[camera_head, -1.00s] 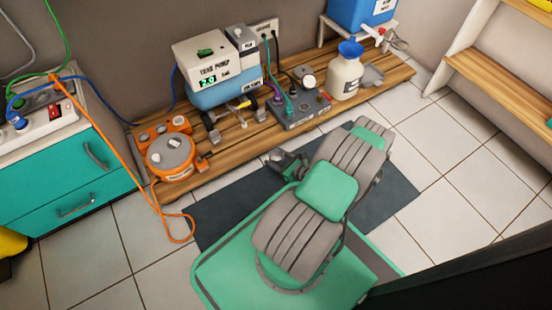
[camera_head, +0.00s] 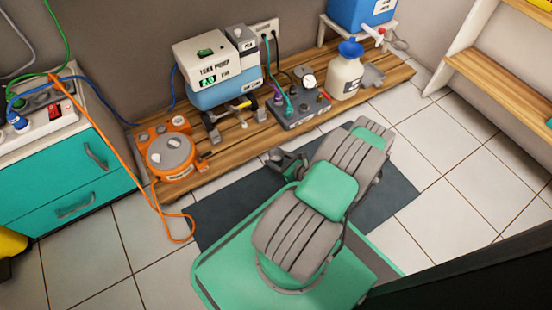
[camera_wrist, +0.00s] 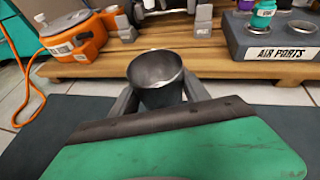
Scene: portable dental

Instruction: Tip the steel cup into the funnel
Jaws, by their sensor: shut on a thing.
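The steel cup (camera_wrist: 156,72) shows in the wrist view between the two fingers of my gripper (camera_wrist: 159,98). The gripper is shut on it. The cup's open mouth faces up and toward the camera, and its dark inside looks empty, though the bottom is hard to make out. The blue funnel (camera_head: 350,48) sits on the white bottle (camera_head: 345,76) at the back right of the wooden bench in the head view. My gripper (camera_head: 285,161) is in front of the bench, left of and nearer than the funnel. The funnel is outside the wrist view.
The low wooden bench (camera_head: 226,150) bears an orange device (camera_head: 170,157), a tank pump (camera_head: 217,75) and a grey air ports box (camera_head: 300,112) left of the bottle. A blue tank (camera_head: 360,12) stands behind. An orange cable (camera_head: 140,165) hangs at left. Tiled floor is clear at right.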

